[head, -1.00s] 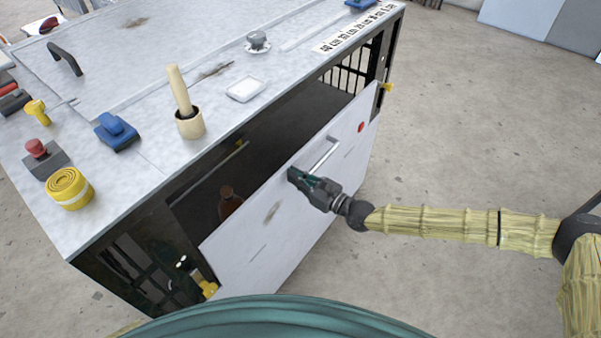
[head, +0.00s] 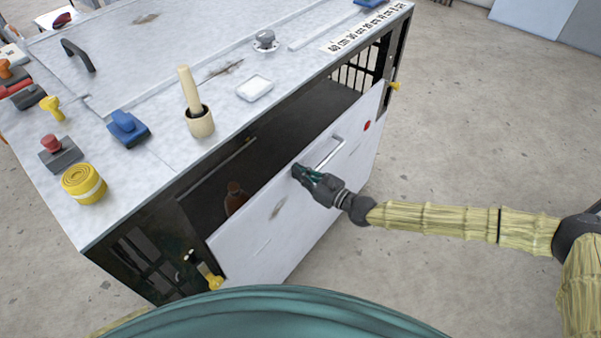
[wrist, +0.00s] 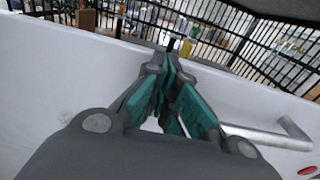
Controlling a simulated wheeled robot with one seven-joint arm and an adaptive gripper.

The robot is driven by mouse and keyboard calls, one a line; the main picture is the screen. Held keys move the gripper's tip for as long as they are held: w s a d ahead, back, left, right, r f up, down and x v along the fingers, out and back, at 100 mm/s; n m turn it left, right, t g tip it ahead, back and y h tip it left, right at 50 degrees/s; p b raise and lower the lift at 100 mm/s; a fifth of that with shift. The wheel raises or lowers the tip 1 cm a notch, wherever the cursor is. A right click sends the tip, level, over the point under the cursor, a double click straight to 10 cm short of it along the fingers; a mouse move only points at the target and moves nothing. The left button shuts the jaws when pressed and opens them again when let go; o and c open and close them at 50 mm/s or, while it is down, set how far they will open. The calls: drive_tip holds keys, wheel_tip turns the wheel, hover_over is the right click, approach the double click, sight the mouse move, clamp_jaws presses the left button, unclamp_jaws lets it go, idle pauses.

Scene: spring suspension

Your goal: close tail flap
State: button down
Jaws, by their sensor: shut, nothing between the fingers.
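The tail flap (head: 262,235) is a white panel on the near side of the workbench-like cabinet. It leans outward, partly open, with a dark gap above its top edge. A metal bar handle (head: 330,152) and a red dot (head: 366,126) are on its outer face. My gripper (head: 297,170) is shut and empty at the flap's outer face near its top edge, just left of the handle. In the wrist view the closed teal-padded fingers (wrist: 168,75) reach the flap's top edge, with the handle (wrist: 255,135) to their right. Whether they touch the flap is unclear.
A brown bottle (head: 235,197) stands inside. Yellow latches (head: 213,282) flank the flap. Floor at right is clear.

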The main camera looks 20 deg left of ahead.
drive_tip(key=b+v, duration=0.3)
drive_tip(key=v, duration=1.1)
drive_tip(key=shift+f, duration=0.15)
